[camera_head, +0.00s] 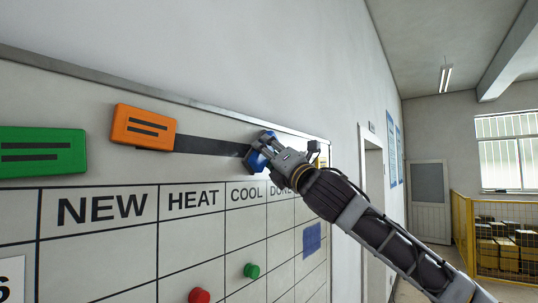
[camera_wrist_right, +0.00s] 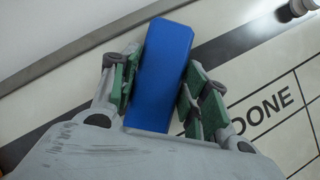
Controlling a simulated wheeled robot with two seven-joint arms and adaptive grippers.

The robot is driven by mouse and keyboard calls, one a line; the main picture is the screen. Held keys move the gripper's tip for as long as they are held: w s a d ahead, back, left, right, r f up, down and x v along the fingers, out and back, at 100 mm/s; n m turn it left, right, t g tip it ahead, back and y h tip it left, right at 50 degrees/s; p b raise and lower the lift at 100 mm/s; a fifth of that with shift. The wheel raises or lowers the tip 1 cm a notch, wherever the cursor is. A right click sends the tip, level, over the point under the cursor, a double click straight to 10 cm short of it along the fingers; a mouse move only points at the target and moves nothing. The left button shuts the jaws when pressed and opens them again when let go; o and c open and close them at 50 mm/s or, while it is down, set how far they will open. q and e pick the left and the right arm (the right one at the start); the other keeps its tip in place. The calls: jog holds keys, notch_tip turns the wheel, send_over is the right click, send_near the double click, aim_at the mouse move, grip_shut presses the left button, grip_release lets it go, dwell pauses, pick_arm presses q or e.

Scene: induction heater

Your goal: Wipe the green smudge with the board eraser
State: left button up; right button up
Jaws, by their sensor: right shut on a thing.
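My right gripper (camera_head: 262,152) is at the upper right part of the whiteboard (camera_head: 115,262), over the dark strip (camera_head: 210,146). It is shut on a blue block (camera_head: 257,160), which looks like a board eraser. The right wrist view shows the blue block (camera_wrist_right: 162,75) between the green-padded fingers (camera_wrist_right: 160,88). Whether the block touches the strip I cannot tell. An orange block (camera_head: 144,127) and a green block (camera_head: 42,152), each with dark bars, sit on the board to the left. I see no clear green smudge. My left gripper is not in view.
Below the strip is a grid headed NEW, HEAT, COOL and DONE. A red magnet (camera_head: 199,296), a green magnet (camera_head: 251,270) and a blue square patch (camera_head: 311,239) are on it. A doorway (camera_head: 373,210) and a yellow fenced cage (camera_head: 497,245) are farther right.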

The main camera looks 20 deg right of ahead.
jog(key=shift+w+d+r, duration=0.1)
jog(key=shift+w+r, duration=0.05)
dwell(0.3)
jog(key=shift+w+d, duration=0.55)
jog(key=shift+d, duration=0.15)
jog(key=shift+w+d, duration=0.5)
jog(key=shift+d, duration=0.2)
jog(key=shift+w+d, duration=1.2)
jog(key=shift+d, duration=0.3)
jog(key=shift+w+d, duration=0.1)
jog(key=shift+d, duration=0.05)
jog(key=shift+w+d, duration=1.05)
jog(key=shift+d, duration=0.3)
jog(key=shift+a, duration=0.15)
jog(key=shift+s+a, duration=1.2)
jog(key=shift+a, duration=0.2)
